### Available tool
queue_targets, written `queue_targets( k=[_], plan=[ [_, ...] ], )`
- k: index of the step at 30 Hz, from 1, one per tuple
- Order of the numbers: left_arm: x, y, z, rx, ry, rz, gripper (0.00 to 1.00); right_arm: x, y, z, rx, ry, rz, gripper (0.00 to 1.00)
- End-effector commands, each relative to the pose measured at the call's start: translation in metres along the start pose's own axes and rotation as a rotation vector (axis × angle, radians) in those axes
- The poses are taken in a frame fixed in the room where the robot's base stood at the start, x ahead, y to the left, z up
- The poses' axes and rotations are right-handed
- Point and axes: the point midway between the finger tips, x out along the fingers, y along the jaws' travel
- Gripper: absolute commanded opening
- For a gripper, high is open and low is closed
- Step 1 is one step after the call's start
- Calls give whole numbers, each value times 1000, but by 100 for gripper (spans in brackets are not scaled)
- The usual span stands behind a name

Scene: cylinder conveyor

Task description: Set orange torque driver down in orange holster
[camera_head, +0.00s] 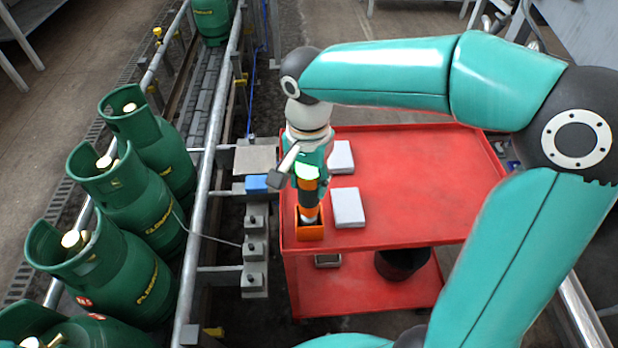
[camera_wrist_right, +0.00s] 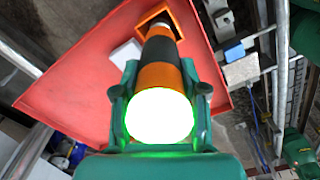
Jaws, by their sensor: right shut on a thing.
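The orange and black torque driver (camera_head: 308,198) is upright in the head view, with its lower end at the orange holster (camera_head: 310,232) on the near left corner of the red cart. My right gripper (camera_head: 309,172) is shut on the driver's upper part. In the right wrist view the driver (camera_wrist_right: 158,75) lies between the fingers of my right gripper (camera_wrist_right: 160,100), its bright white end towards the camera. Its far end reaches into the opening of the orange holster (camera_wrist_right: 172,12). Whether it touches the bottom is hidden. My left gripper is not in view.
The red cart top (camera_head: 425,180) carries two white boxes (camera_head: 347,207) close to the right of the holster. A conveyor rail (camera_head: 205,190) and several green gas cylinders (camera_head: 125,205) stand to the left. The cart's right part is clear.

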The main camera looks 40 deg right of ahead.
Motion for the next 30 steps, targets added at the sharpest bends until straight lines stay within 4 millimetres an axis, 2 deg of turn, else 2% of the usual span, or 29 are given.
queue_targets(
  k=[18,29,30],
  plan=[
    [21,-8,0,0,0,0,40,27,0,0,0,1,-1,0],
    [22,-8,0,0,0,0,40,29,0,0,0,1,-2,0],
    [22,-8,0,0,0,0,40,29,0,0,0,1,-1,48]
  ],
)
